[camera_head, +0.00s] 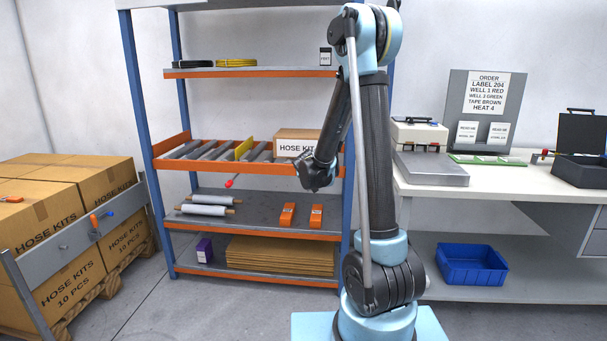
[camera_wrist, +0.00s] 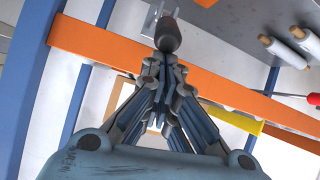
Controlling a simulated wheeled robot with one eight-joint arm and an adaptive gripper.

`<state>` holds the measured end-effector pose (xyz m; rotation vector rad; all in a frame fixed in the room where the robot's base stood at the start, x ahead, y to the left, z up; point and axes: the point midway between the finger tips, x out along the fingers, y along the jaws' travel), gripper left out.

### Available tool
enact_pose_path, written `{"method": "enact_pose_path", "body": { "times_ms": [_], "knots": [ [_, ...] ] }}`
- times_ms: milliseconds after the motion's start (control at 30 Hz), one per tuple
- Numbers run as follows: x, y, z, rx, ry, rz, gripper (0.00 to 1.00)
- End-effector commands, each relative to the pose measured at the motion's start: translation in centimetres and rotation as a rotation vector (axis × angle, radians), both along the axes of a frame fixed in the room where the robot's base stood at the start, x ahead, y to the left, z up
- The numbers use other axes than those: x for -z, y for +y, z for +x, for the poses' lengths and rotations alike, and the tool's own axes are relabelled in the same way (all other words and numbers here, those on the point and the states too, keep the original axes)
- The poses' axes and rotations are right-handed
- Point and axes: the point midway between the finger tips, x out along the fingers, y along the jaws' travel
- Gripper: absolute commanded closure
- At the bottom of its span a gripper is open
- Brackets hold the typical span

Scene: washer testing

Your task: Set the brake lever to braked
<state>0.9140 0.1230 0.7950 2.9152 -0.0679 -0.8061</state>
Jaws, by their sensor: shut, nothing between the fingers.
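A lever with a red tip (camera_head: 229,183), which looks like the brake lever, slopes down and forward from the front orange edge of the roller shelf. No marking for the braked position is readable.
A yellow plate (camera_head: 243,149) stands across the rollers (camera_head: 200,149). A hose kit carton (camera_head: 296,136) sits right of it, close behind my gripper. White rolls (camera_head: 206,210) lie on the shelf below. A blue bin (camera_head: 472,266) is under the right bench.

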Motion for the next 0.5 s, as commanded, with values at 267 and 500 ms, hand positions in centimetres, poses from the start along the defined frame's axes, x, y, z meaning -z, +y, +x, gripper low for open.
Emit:
{"method": "enact_pose_path", "body": {
  "times_ms": [267,500],
  "knots": [
    [1.8,0.3,-1.8,0.000,0.000,0.000,1.00],
    [3.0,0.4,-2.4,0.001,0.001,-0.001,1.00]
  ]
}}
